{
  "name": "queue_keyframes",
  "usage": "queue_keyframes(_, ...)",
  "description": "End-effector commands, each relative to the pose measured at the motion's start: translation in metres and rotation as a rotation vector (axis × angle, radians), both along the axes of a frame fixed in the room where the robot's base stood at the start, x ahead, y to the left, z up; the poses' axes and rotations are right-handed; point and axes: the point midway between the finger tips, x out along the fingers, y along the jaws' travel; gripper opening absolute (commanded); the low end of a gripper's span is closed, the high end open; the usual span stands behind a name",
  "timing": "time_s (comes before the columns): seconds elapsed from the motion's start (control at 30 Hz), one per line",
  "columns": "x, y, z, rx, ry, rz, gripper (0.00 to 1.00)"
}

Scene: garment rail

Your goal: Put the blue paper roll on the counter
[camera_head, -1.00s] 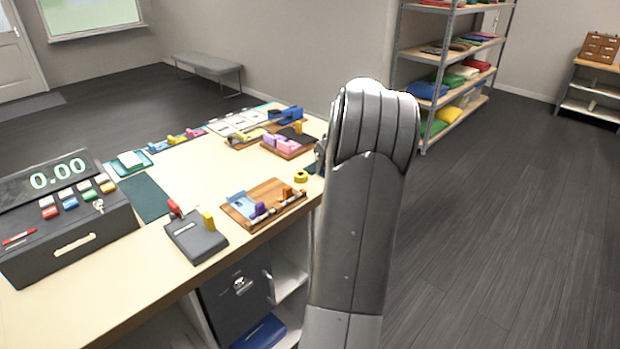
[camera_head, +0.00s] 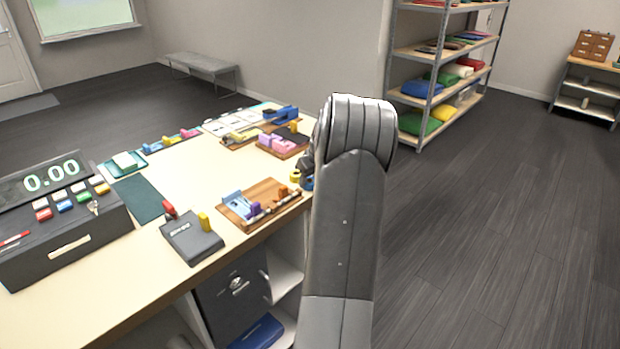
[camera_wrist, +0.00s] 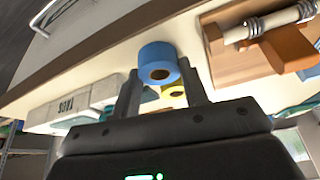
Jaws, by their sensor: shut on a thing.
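The blue paper roll (camera_wrist: 158,60) sits between the two fingers of my gripper (camera_wrist: 157,73) in the wrist view, and the gripper is shut on it. The pale counter (camera_head: 195,160) fills the left of the head view, and its top (camera_wrist: 228,82) shows behind the roll in the wrist view. I cannot tell whether the roll touches it.
A wooden tray (camera_head: 262,204) with small items and a dark card device (camera_head: 190,240) stand near the counter's front edge. A cash register (camera_head: 60,220) stands at left. A pink-item board (camera_head: 284,143) lies farther back. The counter's middle is clear. Shelving (camera_head: 440,60) stands behind.

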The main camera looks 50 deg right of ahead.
Motion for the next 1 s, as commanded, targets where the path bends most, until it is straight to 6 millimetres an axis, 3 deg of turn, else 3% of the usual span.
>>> queue_keyframes(0.03, 0.0, 0.0, -0.002, 0.001, 0.001, 0.0, 0.18)
queue_keyframes(0.07, 0.0, 0.0, -0.002, 0.001, 0.001, 0.0, 0.42)
queue_keyframes(0.3, 0.0, 0.0, -0.001, 0.0, 0.001, 0.0, 0.62)
queue_keyframes(0.67, -0.002, 0.0, 0.009, -0.002, -0.002, -0.001, 0.62)
queue_keyframes(1.0, -0.028, 0.005, 0.072, -0.004, -0.001, -0.001, 0.62)
